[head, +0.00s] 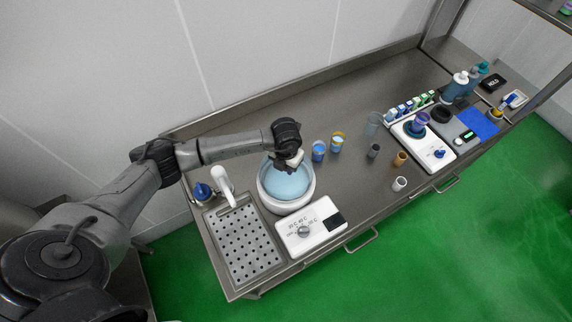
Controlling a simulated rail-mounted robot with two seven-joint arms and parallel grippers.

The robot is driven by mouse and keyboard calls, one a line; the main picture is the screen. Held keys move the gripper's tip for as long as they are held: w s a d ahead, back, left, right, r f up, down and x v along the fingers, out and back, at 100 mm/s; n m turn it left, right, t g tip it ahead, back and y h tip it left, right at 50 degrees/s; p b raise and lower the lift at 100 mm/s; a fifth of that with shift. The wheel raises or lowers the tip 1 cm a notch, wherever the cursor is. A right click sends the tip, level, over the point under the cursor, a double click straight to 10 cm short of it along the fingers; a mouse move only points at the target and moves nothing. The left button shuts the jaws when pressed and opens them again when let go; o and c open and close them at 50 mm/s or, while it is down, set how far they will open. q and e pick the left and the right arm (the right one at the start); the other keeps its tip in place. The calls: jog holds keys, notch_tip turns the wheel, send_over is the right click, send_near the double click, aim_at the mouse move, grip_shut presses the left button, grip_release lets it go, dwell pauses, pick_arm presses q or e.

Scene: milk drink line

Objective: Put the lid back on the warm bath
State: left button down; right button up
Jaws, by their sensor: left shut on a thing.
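The warm bath (287,208) is a round white tub on the steel bench, joined to a white control box with a dial (311,227). A pale blue round lid (287,184) lies over its opening, inside the white rim as seen from above. My left gripper (290,163) is above the far part of the lid, pointing down and shut on it; the grip point is mostly hidden by the gripper. I cannot tell whether the lid rests on the rim or hangs slightly above it. My right gripper is not in view.
A perforated drain tray (242,245) and a white tap (223,184) stand left of the bath. Small cups, a clear beaker (374,122) and a white device (424,149) are further right.

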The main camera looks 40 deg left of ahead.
pick_arm(q)
jog(key=c, duration=1.1)
grip_release()
jog(key=shift+c, duration=0.2)
jog(key=o, duration=0.4)
jog(key=shift+o, duration=0.3)
jog(key=o, duration=0.4)
jog(key=shift+r, duration=0.1)
